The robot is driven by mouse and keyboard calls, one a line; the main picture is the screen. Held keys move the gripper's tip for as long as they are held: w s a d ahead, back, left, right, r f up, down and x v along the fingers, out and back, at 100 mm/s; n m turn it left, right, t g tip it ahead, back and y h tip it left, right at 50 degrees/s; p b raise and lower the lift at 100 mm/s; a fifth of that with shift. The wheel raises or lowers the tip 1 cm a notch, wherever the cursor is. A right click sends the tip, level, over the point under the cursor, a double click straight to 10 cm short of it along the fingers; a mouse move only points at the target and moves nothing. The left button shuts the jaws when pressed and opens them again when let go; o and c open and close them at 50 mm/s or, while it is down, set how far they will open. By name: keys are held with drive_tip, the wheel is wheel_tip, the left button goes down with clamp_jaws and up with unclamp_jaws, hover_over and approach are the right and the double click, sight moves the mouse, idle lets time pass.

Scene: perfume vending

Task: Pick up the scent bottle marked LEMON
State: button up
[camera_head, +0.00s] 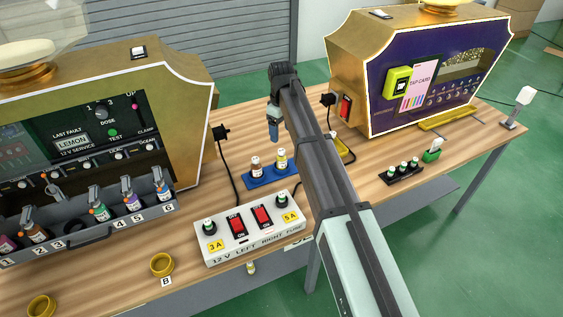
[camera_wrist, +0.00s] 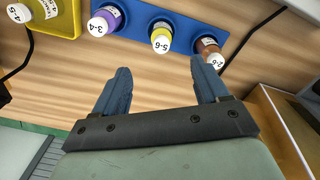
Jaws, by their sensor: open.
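A blue rack (camera_head: 262,181) stands on the wooden table, with a brown bottle (camera_head: 256,167) and a yellow bottle (camera_head: 281,159) upright in it. The wrist view shows the yellow bottle (camera_wrist: 161,40) with cap mark 5-6 between a purple bottle (camera_wrist: 106,22) marked 3-4 and the brown bottle (camera_wrist: 209,50) marked 2-6. No LEMON label is readable on these bottles. My gripper (camera_wrist: 159,66) is open and empty, with its fingertips apart from the yellow bottle, which lies beyond the gap between them. In the head view my gripper (camera_head: 273,135) is above the table behind the rack.
A gold machine (camera_head: 190,75) at left displays LEMON under LAST FAULT; its drawer holds several bottles. A white fuse box (camera_head: 250,235) stands before the rack. A yellow tray (camera_wrist: 66,22) is beside the rack. A purple-fronted machine (camera_head: 440,80) stands at right.

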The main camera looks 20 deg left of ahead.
sight(281, 156)
wheel_tip(281, 156, down, 8)
drive_tip(key=shift+r, duration=0.2)
drive_tip(key=shift+a+f, duration=0.1)
drive_tip(key=shift+f, duration=2.55)
drive_tip(key=c, duration=1.2)
drive_tip(key=shift+r, duration=0.15)
